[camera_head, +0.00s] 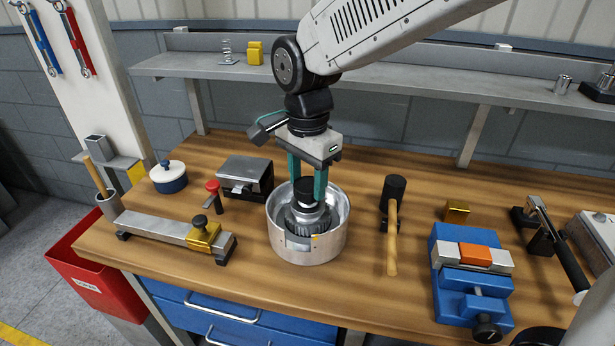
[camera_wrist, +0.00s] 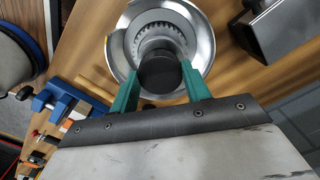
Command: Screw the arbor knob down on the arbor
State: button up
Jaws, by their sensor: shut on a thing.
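The arbor knob is a black round knob (camera_head: 305,187) at the top centre of the round silver housing (camera_head: 279,218). It also shows in the wrist view (camera_wrist: 160,75) as a dark disc between the fingers. My gripper (camera_head: 307,185) points down over the housing, its two green fingers shut on the knob from either side. In the wrist view the gripper (camera_wrist: 158,88) has a finger on each side of the knob. Below the knob, a toothed metal part (camera_head: 303,220) sits inside the housing. The arbor itself is hidden under the knob, so I cannot tell how the threads sit.
A black-headed mallet (camera_head: 392,225) lies right of the housing, with a blue vise (camera_head: 466,280) further right. A grey block (camera_head: 246,172), a red-topped tool (camera_head: 213,187) and a metal bar fixture (camera_head: 160,229) stand to the left. Bare wood lies between housing and mallet.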

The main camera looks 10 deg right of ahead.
jog(key=shift+f, duration=0.8)
dwell(1.0)
jog(key=o, duration=1.1)
jog(key=c, duration=0.9)
jog(key=m, duration=1)
jog(key=shift+w, duration=0.1)
jog(key=o, duration=0.8)
